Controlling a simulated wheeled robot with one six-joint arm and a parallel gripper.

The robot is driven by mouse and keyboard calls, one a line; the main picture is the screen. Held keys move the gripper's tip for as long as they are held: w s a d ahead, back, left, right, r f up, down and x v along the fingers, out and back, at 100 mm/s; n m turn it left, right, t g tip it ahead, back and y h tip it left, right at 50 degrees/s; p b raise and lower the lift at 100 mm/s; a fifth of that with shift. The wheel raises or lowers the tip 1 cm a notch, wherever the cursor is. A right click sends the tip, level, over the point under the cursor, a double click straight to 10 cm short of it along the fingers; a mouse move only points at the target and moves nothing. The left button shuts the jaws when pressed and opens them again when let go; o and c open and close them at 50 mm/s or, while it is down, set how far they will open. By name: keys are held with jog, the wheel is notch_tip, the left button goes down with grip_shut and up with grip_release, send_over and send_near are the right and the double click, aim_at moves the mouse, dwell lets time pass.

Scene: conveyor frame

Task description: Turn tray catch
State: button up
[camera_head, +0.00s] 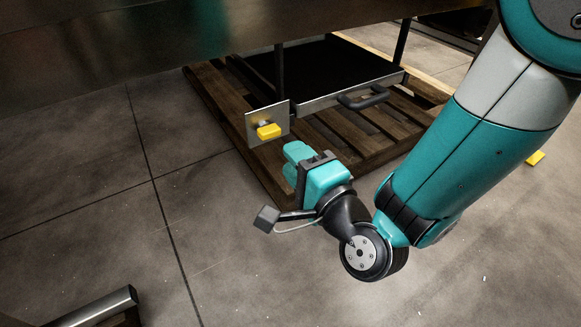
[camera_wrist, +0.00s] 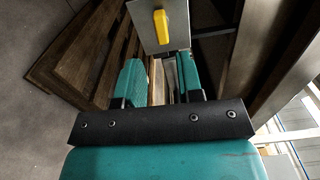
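The tray catch is a yellow handle (camera_head: 268,131) on a small grey metal plate (camera_head: 252,126), fixed at the near left corner of the dark tray (camera_head: 325,68). In the wrist view the yellow handle (camera_wrist: 161,29) stands upright along the picture on its plate (camera_wrist: 180,12), beyond my fingertips. My gripper (camera_head: 294,158) is teal and sits just below and right of the handle in the head view. In the wrist view its two fingers (camera_wrist: 162,75) are apart with a gap between them. Nothing is between them, and they do not appear to touch the handle.
A wooden pallet (camera_head: 230,108) lies under the tray. The tray has a black pull handle (camera_head: 363,97) at its front edge. A wide metal beam (camera_head: 150,45) crosses above. A metal bar (camera_head: 100,308) is at the lower left. The floor left of the pallet is clear.

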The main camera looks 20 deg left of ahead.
aim_at(272, 135)
jog(key=w+a+p, duration=0.1)
jog(key=p, duration=0.1)
jog(key=w+a+r+p, duration=0.1)
jog(key=p, duration=0.2)
jog(key=shift+a, duration=0.2)
jog(key=p+x, duration=0.3)
jog(key=p, duration=0.3)
jog(key=w+a+p, duration=0.1)
jog(key=p, duration=0.2)
jog(key=shift+f, duration=0.35)
jog(key=shift+c, duration=0.5)
jog(key=c, duration=0.5)
jog(key=shift+o, duration=0.2)
jog(key=m, duration=1.6)
jog(key=o, duration=0.8)
jog(key=shift+m, duration=0.4)
